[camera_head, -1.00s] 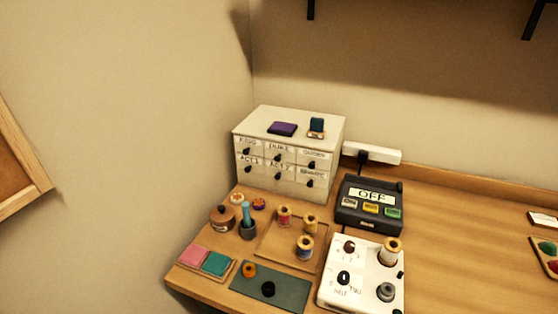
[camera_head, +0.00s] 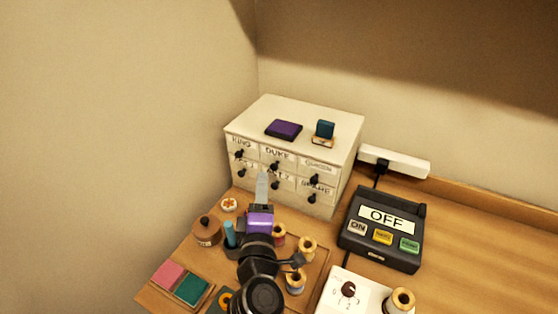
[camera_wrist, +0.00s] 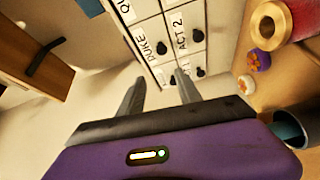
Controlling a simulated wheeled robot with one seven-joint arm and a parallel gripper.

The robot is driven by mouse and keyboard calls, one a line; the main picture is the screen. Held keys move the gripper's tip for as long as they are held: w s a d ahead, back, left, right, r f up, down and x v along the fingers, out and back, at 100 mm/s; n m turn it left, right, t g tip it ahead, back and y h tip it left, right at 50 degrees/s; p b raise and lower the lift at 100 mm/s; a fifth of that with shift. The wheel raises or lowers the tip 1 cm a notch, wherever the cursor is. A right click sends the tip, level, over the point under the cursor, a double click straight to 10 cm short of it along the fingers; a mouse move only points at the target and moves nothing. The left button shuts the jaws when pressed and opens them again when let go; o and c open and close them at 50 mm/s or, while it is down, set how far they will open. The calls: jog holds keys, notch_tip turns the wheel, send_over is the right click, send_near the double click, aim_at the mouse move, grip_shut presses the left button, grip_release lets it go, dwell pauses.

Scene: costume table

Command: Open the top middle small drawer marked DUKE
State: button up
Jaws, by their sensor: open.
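The DUKE drawer (camera_head: 278,155) is in the top middle of a small cream cabinet (camera_head: 290,106) and looks shut. Its dark knob (camera_head: 275,166) shows below the label. In the wrist view the DUKE drawer (camera_wrist: 149,40) appears sideways, beyond the fingers, with its knob (camera_wrist: 161,48) clear. My gripper (camera_head: 262,188) is open and empty, in front of the cabinet and lower than the DUKE knob in the head view. In the wrist view my gripper's fingers (camera_wrist: 161,92) stand apart, with nothing between them. The finger partly covers the lower middle drawer in the head view.
A purple block (camera_head: 284,129) and a teal stamp (camera_head: 324,130) sit on the cabinet. A dark control box (camera_head: 381,252) reading OFF stands at its right. Free tabletop (camera_head: 480,240) lies right.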

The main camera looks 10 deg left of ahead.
aim_at(274, 169)
jog(key=shift+h, duration=0.6)
jog(key=w, duration=0.2)
jog(key=w+d, duration=0.1)
jog(key=w, duration=0.2)
jog(key=w+f+p, duration=0.1)
jog(key=w, duration=0.2)
jog(key=shift+d, duration=0.35)
jog(key=shift+c, duration=0.2)
grip_shut()
jog(key=shift+f, duration=0.1)
dwell(0.4)
